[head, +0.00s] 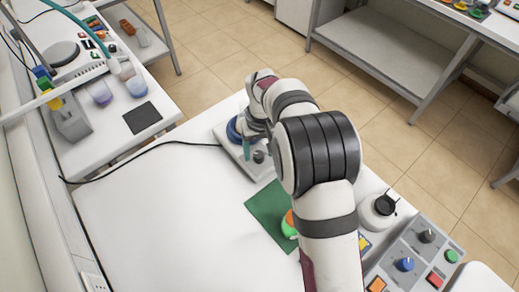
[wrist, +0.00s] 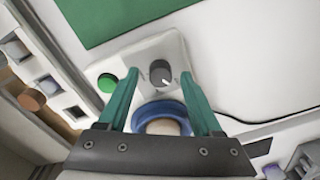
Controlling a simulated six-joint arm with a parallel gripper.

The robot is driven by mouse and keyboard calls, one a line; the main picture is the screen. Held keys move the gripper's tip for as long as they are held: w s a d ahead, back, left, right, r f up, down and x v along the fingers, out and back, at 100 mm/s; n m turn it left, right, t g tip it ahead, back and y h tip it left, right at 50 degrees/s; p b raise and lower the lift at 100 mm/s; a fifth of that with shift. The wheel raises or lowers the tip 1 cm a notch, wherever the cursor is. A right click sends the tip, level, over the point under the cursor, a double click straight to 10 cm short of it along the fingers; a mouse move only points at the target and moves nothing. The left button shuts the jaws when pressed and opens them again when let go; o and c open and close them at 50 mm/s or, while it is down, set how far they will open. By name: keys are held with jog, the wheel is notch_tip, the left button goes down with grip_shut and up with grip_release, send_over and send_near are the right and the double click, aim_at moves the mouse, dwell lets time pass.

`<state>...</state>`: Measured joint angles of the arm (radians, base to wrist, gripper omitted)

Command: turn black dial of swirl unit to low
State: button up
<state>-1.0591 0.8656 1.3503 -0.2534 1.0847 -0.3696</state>
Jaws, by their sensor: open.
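The swirl unit is a pale box (head: 262,171) with a blue ring, left of my arm in the head view; its body (wrist: 125,65) also shows in the wrist view. Its black dial (wrist: 161,73) is round, with a white mark pointing to the lower right of the picture. The dial (head: 258,156) shows small in the head view. My gripper (wrist: 161,77) is open, its teal fingers on either side of the dial in the wrist view; I cannot tell if they touch it. A green button (wrist: 107,82) is left of the dial, and the blue ring (wrist: 160,108) lies between the fingers, partly hidden.
A green mat (head: 266,207) with a green and orange object (head: 289,224) lies nearer on the white table (head: 150,215). A white bottle (head: 376,212) and a grey control panel (head: 400,270) stand at right. A black cable (head: 120,167) crosses the table. The table's left part is clear.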

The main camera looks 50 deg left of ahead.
jog(key=shift+f, duration=0.25)
grip_shut()
dwell(0.4)
jog(key=m, duration=0.5)
jog(key=shift+m, duration=0.4)
jog(key=m, duration=0.5)
jog(key=shift+m, duration=0.4)
